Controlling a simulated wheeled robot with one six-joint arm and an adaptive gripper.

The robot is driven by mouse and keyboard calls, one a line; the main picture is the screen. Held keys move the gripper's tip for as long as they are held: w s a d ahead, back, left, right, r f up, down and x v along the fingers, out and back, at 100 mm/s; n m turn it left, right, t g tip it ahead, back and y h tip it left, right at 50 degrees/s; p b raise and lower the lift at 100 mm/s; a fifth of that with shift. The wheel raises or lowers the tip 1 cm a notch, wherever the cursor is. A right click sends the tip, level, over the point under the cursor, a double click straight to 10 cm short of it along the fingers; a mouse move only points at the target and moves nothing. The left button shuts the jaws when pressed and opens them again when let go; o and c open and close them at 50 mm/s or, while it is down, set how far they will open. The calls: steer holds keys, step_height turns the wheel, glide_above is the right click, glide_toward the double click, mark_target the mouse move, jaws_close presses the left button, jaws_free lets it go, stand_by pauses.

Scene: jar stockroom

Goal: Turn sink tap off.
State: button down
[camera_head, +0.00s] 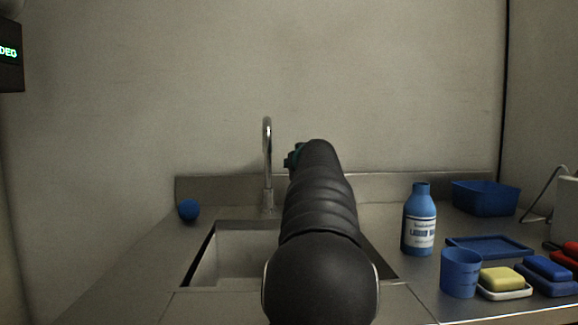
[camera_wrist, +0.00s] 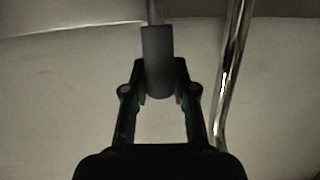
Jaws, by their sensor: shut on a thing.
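The chrome sink tap (camera_head: 268,165) stands at the back edge of the sink, its tall spout upright. In the wrist view the shiny spout (camera_wrist: 230,75) runs down the right side, apart from my gripper. My gripper (camera_wrist: 158,84) is shut on a dark grey upright piece, which looks like the tap handle (camera_wrist: 157,55). A thin pale stem shows above this piece. In the head view my arm hides the handle and most of my gripper. I cannot make out a water stream from the spout.
The sink basin (camera_head: 235,255) is partly covered by my arm. A blue ball (camera_head: 189,210) lies left of it. To the right stand a blue bottle (camera_head: 419,222), a blue cup (camera_head: 461,273), a blue tray (camera_head: 490,247), a blue bin (camera_head: 486,198) and a yellow sponge (camera_head: 502,279).

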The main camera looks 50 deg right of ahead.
steer(key=shift+w+f, duration=0.15)
steer(key=shift+f, duration=0.1)
steer(key=c, duration=1.3)
jaws_free()
steer(key=o, duration=0.4)
steer(key=shift+w+f, duration=0.1)
steer(key=shift+w, duration=0.1)
steer(key=shift+s+d, duration=0.1)
steer(key=shift+s, duration=0.1)
steer(key=shift+s+r, duration=0.25)
steer(key=shift+s, duration=0.05)
steer(key=v, duration=1.1)
steer(key=shift+a, duration=0.35)
